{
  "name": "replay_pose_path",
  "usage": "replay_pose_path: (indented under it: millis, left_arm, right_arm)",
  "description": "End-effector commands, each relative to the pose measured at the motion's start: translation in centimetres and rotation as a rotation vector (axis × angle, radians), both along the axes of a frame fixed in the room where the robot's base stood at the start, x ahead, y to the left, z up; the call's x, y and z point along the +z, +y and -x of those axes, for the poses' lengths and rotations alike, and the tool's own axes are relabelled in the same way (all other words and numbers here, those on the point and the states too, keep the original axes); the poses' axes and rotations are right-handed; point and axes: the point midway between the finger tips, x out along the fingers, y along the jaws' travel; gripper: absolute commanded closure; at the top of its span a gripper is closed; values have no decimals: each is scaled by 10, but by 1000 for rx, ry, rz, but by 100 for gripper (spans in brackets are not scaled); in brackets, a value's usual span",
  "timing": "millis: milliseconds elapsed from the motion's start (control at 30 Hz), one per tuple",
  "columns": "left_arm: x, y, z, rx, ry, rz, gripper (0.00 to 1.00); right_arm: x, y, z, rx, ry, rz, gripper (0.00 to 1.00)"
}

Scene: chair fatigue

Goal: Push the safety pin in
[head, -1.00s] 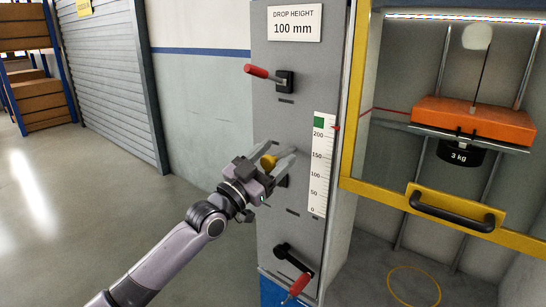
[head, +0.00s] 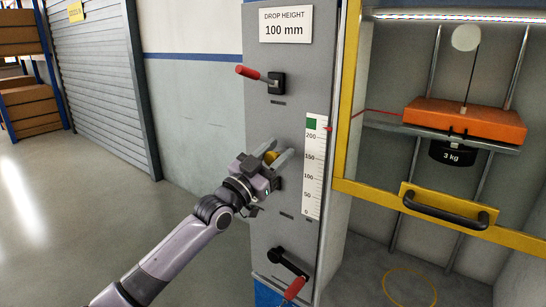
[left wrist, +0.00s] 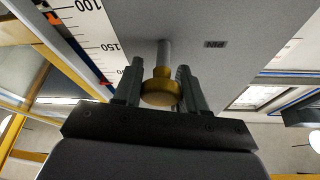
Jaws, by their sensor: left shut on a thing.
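The safety pin has a round brass knob (head: 270,157) on the front of the grey column (head: 262,120). In the left wrist view the knob (left wrist: 160,92) sits between my two fingers, and a grey metal shaft (left wrist: 164,55) runs from it to the panel beside a "PIN" label (left wrist: 215,44). My left gripper (head: 276,158) is shut on the knob, one finger on each side. A length of shaft shows between knob and panel; how deep it sits inside is hidden. My right gripper is not in view.
A red-handled lever (head: 262,75) is above the pin and a black crank with a red grip (head: 291,275) below. A height scale (head: 314,165) is to the right. A yellow-framed guard door (head: 440,209) encloses an orange block (head: 465,118) and a 3 kg weight (head: 453,153).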

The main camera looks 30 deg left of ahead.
Motion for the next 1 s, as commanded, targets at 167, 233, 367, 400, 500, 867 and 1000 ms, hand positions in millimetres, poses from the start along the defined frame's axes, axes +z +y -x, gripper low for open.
replay_pose_path:
  millis: [167, 233, 367, 400, 500, 867, 1000]
  left_arm:
    - [-1, 0, 0, 0, 2, -1, 52]
    - [-1, 0, 0, 0, 2, -1, 37]
    - [0, 0, 0, 0, 1, 0, 37]
    - [0, 0, 0, 0, 1, 0, 37]
    - [-1, 0, 1, 0, 1, 0, 37]
    - [-15, 6, 31, 0, 3, -2, 37]
    - [-21, 9, 47, 0, 3, -2, 37]
  right_arm:
    - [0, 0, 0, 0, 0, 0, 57]
    - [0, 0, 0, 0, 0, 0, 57]
    - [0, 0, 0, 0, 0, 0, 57]
    - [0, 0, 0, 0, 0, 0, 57]
    - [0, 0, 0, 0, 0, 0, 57]
    - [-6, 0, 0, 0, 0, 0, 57]
    - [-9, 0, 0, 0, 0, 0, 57]
